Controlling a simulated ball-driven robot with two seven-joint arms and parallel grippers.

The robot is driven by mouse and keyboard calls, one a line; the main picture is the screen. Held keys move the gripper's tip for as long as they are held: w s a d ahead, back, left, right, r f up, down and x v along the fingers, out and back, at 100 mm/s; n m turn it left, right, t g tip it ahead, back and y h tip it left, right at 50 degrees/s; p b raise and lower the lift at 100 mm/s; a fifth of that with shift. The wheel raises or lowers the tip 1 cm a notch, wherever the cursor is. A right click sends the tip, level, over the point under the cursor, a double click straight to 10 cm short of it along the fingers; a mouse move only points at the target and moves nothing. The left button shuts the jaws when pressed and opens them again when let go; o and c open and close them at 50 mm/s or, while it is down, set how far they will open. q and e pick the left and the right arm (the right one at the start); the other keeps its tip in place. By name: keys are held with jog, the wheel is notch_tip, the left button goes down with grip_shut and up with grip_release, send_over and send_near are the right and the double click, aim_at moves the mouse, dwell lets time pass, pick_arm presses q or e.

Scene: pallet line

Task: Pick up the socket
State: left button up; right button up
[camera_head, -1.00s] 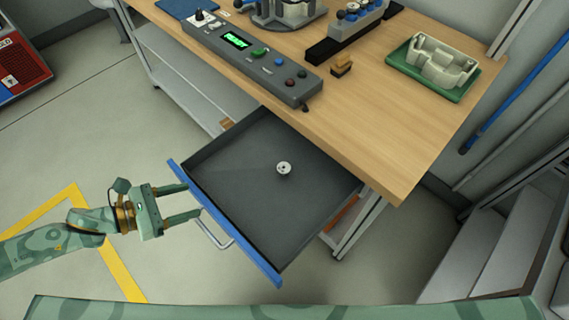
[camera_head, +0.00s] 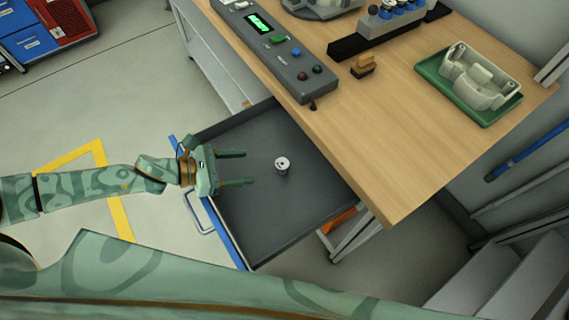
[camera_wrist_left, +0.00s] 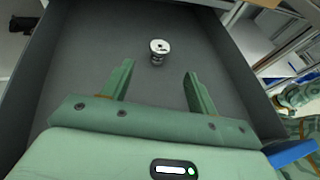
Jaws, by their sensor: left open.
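The socket (camera_head: 282,164) is a small silver cylinder with a hole in its top. It stands upright on the dark floor of the open drawer (camera_head: 265,215). My left gripper (camera_head: 249,168) is open and empty over the drawer, its two fingers pointing toward the socket and short of it. In the left wrist view the socket (camera_wrist_left: 158,50) is ahead of the open fingers (camera_wrist_left: 158,82), roughly in line with the gap between them. My right gripper is not in view.
The drawer has a blue front (camera_head: 222,232) with a metal handle (camera_head: 198,215). The wooden worktop (camera_head: 385,150) overhangs its far side. On it are a control box (camera_head: 285,62), a small brown block (camera_head: 363,66) and a green tray (camera_head: 471,108) with a pale housing (camera_head: 481,77).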

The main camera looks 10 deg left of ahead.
aim_at(280, 164)
pick_arm(q)
jog(key=x, duration=0.5)
jog(key=shift+w+d+b, duration=0.1)
jog(key=shift+d+b, duration=0.05)
jog(key=shift+b, duration=0.15)
jog(key=b+x, duration=0.1)
jog(key=x, duration=0.4)
jog(key=shift+w+d+f, duration=0.1)
jog(key=shift+f, duration=0.1)
jog(key=c, duration=1.1)
